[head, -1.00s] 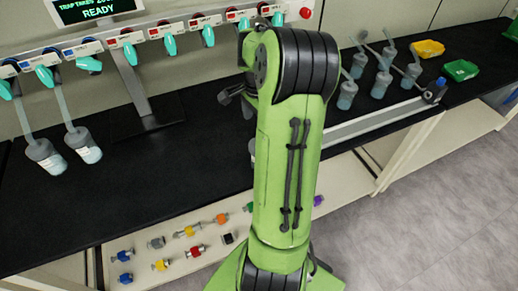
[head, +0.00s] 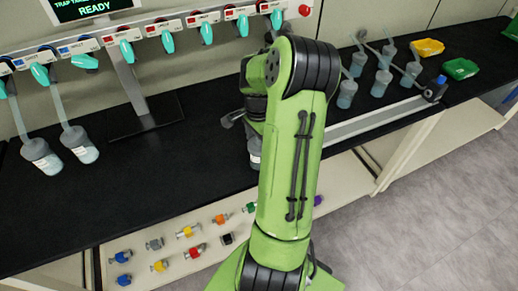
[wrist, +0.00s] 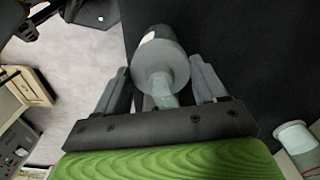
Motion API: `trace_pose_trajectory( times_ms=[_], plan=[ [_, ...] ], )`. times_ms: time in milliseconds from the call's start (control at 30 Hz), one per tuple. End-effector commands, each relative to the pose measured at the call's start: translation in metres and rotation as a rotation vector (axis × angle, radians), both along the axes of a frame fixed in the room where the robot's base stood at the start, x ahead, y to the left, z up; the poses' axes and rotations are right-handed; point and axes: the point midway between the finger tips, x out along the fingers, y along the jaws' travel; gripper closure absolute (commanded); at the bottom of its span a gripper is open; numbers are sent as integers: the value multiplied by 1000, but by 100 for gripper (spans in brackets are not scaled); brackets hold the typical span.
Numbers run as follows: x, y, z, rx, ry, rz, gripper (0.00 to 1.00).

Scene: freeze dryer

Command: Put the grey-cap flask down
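The grey-cap flask (wrist: 160,68) is between the two fingers of my gripper (wrist: 160,80) in the wrist view. The fingers lie against opposite sides of its round grey cap. Its pale neck points toward the wrist camera, and its darker body is beyond the cap. In the head view, a strip of the flask (head: 254,157) shows beside my green arm, near the bench's front edge. My arm hides the rest of it. I cannot tell whether its base touches the bench.
The black bench top (head: 190,150) is clear left of my gripper. Two flasks (head: 41,156) (head: 79,144) hang at the far left.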

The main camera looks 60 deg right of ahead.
Motion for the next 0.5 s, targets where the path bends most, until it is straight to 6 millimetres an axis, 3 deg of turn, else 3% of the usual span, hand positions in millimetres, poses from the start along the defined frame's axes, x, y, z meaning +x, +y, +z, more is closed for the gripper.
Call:
trace_pose_trajectory(
  times_ms=[67, 333, 500],
  plan=[
    [0, 0, 0, 0, -1, 0, 49],
    [0, 0, 0, -1, -1, 0, 90],
    [0, 0, 2, -2, -2, 0, 91]
  ],
)
